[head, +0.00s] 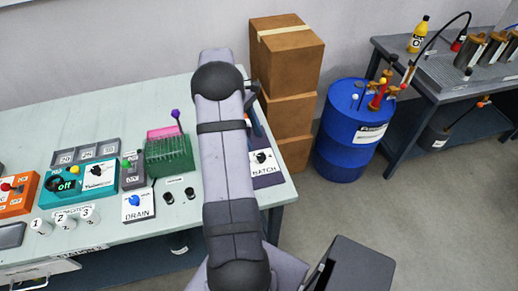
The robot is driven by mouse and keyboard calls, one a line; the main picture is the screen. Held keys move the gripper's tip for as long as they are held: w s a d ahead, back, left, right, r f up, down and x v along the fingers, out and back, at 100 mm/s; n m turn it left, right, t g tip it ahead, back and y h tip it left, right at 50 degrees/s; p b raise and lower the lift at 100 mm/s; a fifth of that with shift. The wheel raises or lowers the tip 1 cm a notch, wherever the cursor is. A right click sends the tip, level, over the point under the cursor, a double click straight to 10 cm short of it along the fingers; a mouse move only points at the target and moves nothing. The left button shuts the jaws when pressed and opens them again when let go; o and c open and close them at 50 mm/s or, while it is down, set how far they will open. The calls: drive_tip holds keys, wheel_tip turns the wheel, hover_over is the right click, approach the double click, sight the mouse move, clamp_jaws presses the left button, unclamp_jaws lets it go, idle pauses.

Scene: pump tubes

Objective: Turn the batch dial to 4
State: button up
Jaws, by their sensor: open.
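The batch dial (261,157) is a small black knob with a light mark on a white plate. The dial's numbers and exact setting are too small to read. My arm's upper bend is beyond the dial, with dark wrist parts showing at its right side. My gripper's fingers are hidden behind the arm, so I cannot see how they stand to the dial.
A DRAIN box with a blue knob (134,200), a green rack (168,155) and a teal unit (85,184) stand left of my arm on the table (110,236). Stacked cartons (285,60) and a blue drum (348,140) stand right of the table.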

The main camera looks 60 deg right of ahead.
sight(261, 156)
drive_tip(key=shift+p+x, duration=0.9)
drive_tip(key=shift+x, duration=2.75)
drive_tip(key=shift+w, duration=0.1)
drive_tip(key=c, duration=1)
